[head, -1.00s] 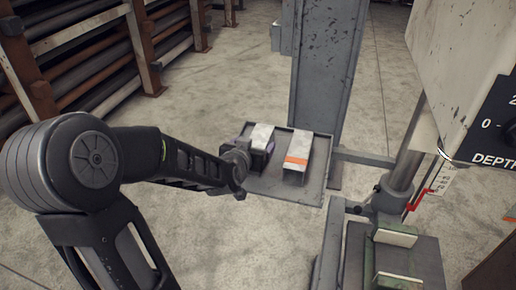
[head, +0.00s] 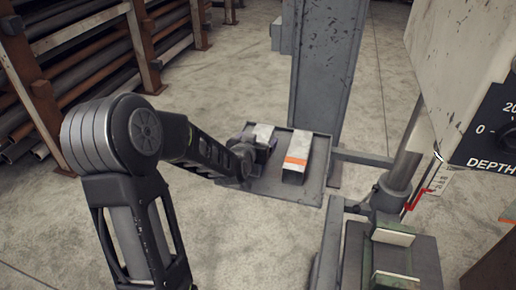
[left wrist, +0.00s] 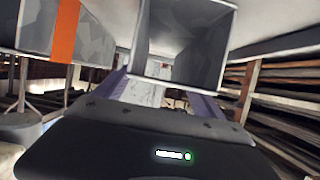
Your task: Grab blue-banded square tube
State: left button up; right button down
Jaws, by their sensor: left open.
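A grey square tube (head: 263,131) lies on the left of a small grey tray (head: 312,187). No blue band shows on it; my gripper hides part of it. In the left wrist view its open end (left wrist: 183,45) faces the camera. A second tube with an orange band (head: 296,160) lies to its right in the head view; it also shows at the left of the wrist view (left wrist: 65,30). My left gripper (left wrist: 162,92) is open, its purple fingers at the near end of the plain-looking tube. Whether they straddle it or lie under it, I cannot tell. My right gripper is out of view.
A grey column (head: 328,70) rises behind the tray. A machine with a depth dial (head: 503,132) and a vise (head: 392,235) stand at the right. A rack of pipes (head: 90,70) is at the back left. Open concrete floor lies between.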

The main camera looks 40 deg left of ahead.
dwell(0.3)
pick_arm(q)
grip_shut()
dwell(0.8)
